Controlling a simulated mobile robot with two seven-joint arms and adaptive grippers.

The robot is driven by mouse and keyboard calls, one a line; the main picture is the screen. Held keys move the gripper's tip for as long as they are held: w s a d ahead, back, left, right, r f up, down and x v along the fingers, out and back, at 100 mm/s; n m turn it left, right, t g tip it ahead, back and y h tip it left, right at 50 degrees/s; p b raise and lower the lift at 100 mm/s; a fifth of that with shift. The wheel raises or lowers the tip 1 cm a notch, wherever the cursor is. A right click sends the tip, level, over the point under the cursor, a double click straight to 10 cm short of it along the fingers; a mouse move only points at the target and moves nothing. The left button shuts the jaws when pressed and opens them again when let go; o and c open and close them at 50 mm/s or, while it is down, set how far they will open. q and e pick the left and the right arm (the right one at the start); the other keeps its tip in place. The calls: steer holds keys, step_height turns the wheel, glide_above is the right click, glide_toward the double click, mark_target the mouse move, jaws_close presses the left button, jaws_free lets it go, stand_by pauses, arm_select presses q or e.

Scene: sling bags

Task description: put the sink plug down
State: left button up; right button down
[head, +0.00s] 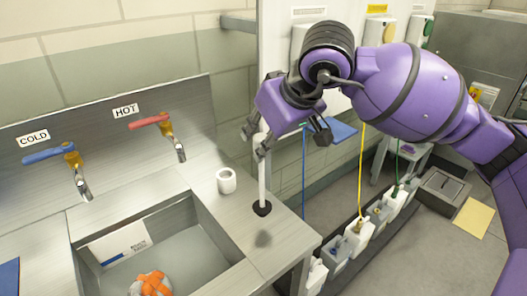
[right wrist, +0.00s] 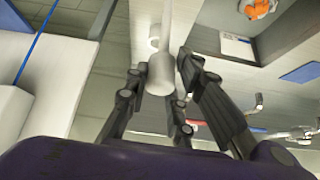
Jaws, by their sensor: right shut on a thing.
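The sink plug (head: 262,182) is a tall, thin white rod with a round black foot. My right gripper (head: 260,143) is shut on its upper part and holds it upright at the right end of the steel counter. A dark shadow lies apart from the foot, nearer the front, so the plug looks raised off the counter. In the right wrist view the pale rod (right wrist: 161,72) runs between the dark fingers; its foot cannot be made out there. The sink basin (head: 185,220) is to the left of the plug. My left gripper is not in view.
A small white cup (head: 226,181) stands left of the plug. Blue (head: 48,153) and red (head: 150,120) taps stand behind the sink. An orange-and-white item (head: 150,284) lies in the basin. White jugs (head: 357,234) stand on the floor beyond the counter's right edge.

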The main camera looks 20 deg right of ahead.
steer(key=shift+w+d+f, duration=0.1)
steer(key=shift+w+f, duration=0.05)
steer(key=shift+f, duration=0.8)
steer(key=shift+w+d+f, duration=0.1)
steer(key=shift+w+f, duration=0.05)
steer(key=shift+f, duration=0.8)
steer(key=shift+a, duration=0.1)
steer(key=shift+f, duration=0.25)
steer(key=c, duration=1.5)
jaws_free()
steer(key=shift+r, duration=0.15)
steer(key=shift+r, duration=0.35)
steer(key=v, duration=1.1)
steer(key=shift+s+r, duration=0.15)
steer(key=shift+s, duration=0.15)
